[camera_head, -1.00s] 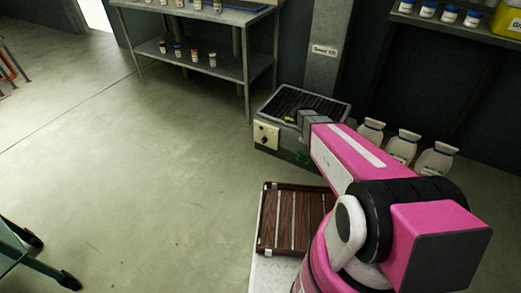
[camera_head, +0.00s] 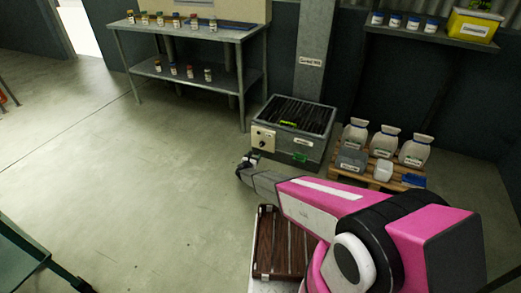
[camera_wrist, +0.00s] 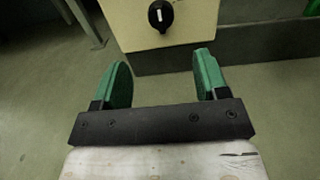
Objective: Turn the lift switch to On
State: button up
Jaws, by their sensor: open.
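The switch is a black knob (camera_wrist: 161,15) with a white pointer line on a cream panel, at the top middle of the wrist view; the line stands nearly upright. In the head view the cream panel (camera_head: 263,138) is on the front left of a grey metal box with a dark slatted top (camera_head: 297,113). My gripper (camera_wrist: 160,75) is open and empty, its green fingers spread below and short of the knob. In the head view my gripper (camera_head: 245,165) is low in front of the panel. The panel's labels are not readable.
A metal shelf table (camera_head: 190,70) with small bottles stands behind left. A wooden pallet (camera_head: 378,172) with white containers is right of the box. A brown slatted crate (camera_head: 280,245) lies in front.

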aim_at(261, 146)
jog(key=x, duration=1)
jog(key=shift+w+d, duration=0.15)
jog(key=shift+w, duration=0.15)
jog(key=c, duration=0.9)
